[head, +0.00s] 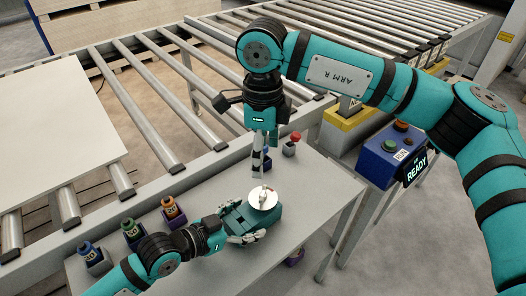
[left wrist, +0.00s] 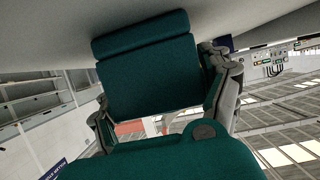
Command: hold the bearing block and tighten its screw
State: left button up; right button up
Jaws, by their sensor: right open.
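The bearing block (head: 268,216) is dark teal and sits on the grey bench, with a round white disc (head: 262,199) on top. My left gripper (head: 243,225) comes in from the left and has its fingers on two opposite sides of the block. In the left wrist view the block (left wrist: 150,75) fills the space between the fingertips. My right gripper (head: 262,178) points straight down over the disc, its open fingers close above or at the disc's middle. The screw itself is too small and too covered by these fingers to make out.
Small blue (head: 91,255), green (head: 131,232) and orange (head: 171,209) topped items stand along the bench's left side. A red-topped one (head: 292,145) stands at the back. A roller conveyor (head: 150,110) runs behind. A button box with a READY display (head: 416,170) stands right.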

pick_arm(q)
jog(key=shift+o, duration=1.2)
jog(key=shift+a+r, duration=0.1)
